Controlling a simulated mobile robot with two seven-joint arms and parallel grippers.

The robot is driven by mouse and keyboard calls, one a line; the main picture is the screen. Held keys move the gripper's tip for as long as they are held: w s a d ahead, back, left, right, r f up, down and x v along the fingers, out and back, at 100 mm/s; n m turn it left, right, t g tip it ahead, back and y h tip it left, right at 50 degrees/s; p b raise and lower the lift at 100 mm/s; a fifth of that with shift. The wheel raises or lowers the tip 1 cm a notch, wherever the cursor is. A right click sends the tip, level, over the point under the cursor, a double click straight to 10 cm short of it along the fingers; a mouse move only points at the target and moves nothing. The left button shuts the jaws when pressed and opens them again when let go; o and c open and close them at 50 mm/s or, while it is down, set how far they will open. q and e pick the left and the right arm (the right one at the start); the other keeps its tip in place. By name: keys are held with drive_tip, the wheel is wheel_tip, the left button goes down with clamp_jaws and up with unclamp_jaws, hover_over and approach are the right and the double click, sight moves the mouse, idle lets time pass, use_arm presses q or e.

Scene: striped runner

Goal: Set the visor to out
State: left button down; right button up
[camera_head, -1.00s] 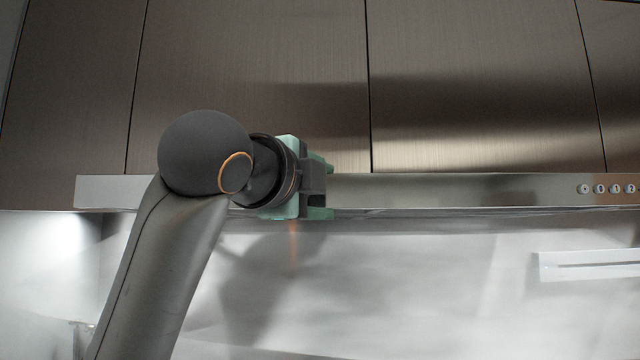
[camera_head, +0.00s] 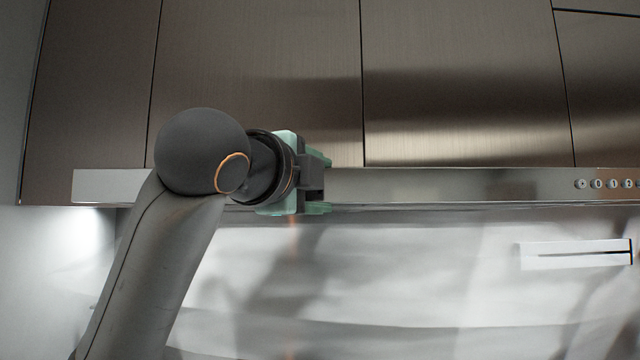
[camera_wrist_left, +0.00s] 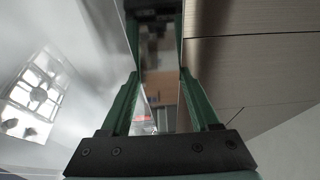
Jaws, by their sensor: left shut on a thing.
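The visor (camera_head: 430,184) is a long brushed-metal strip under the cabinets in the head view, with round buttons near its right end. My left gripper (camera_head: 320,187) is shut on the visor's front edge, left of the middle. The arm hides part of the visor behind it. In the left wrist view, the green fingers of my left gripper (camera_wrist_left: 158,70) stand on either side of a shiny strip that looks like the visor (camera_wrist_left: 157,60). My right gripper is out of view.
Brown metal cabinet doors (camera_head: 260,80) fill the space above the visor. A pale backsplash (camera_head: 400,285) lies below, with a white slotted rail (camera_head: 575,255) at the right.

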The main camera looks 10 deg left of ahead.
use_arm(q)
drive_tip(key=shift+d+f, duration=0.15)
drive_tip(key=shift+f, duration=0.1)
drive_tip(key=shift+c, duration=2.4)
unclamp_jaws()
drive_tip(key=shift+s, duration=0.15)
drive_tip(key=o, duration=0.3)
drive_tip(key=shift+s+r, duration=0.15)
drive_tip(key=shift+r, duration=0.05)
drive_tip(key=shift+o, duration=0.3)
drive_tip(key=s+a+b, duration=0.2)
drive_tip(key=s+b, duration=0.1)
drive_tip(key=s, duration=0.9)
drive_tip(key=shift+a, duration=0.3)
